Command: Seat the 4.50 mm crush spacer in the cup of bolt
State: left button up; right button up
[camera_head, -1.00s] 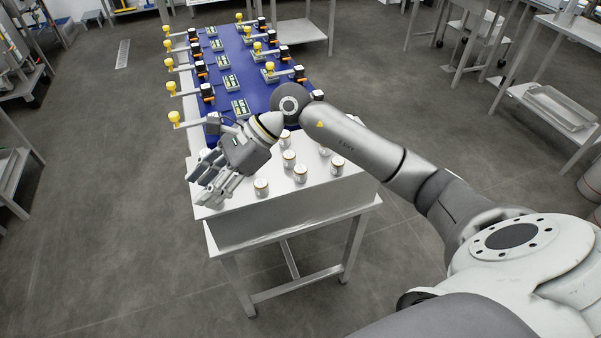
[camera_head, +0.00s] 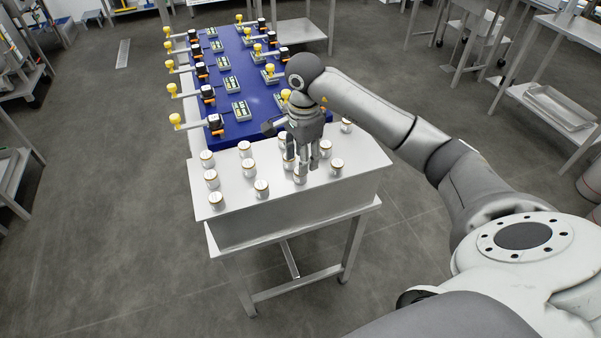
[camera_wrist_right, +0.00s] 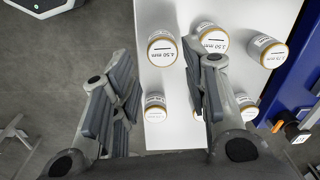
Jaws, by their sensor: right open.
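Several white jar-like spacers with gold rims and printed tops stand on the white table top. In the right wrist view, the one reading 4.50 mm (camera_wrist_right: 162,48) lies in line with the space between my finger ends, with no visible contact. My right gripper (camera_head: 303,165) is open and points down over the right part of the spacer group; its spread fingers also show in the right wrist view (camera_wrist_right: 157,58). In the head view its fingers partly cover some spacers. I cannot tell which thing is the task's bolt cup. My left gripper is not in view.
A neighbouring spacer reads 3.50 mm (camera_wrist_right: 213,38), close beside my finger. Behind the white table top (camera_head: 238,178), a blue mat (camera_head: 228,70) carries rows of yellow-knobbed devices (camera_head: 177,121) and small display boxes (camera_head: 241,110).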

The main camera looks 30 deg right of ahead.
jog(key=f+p, duration=0.2)
jog(key=f, duration=0.3)
jog(key=shift+w, duration=0.2)
jog(key=shift+f, duration=0.3)
jog(key=c, duration=0.9)
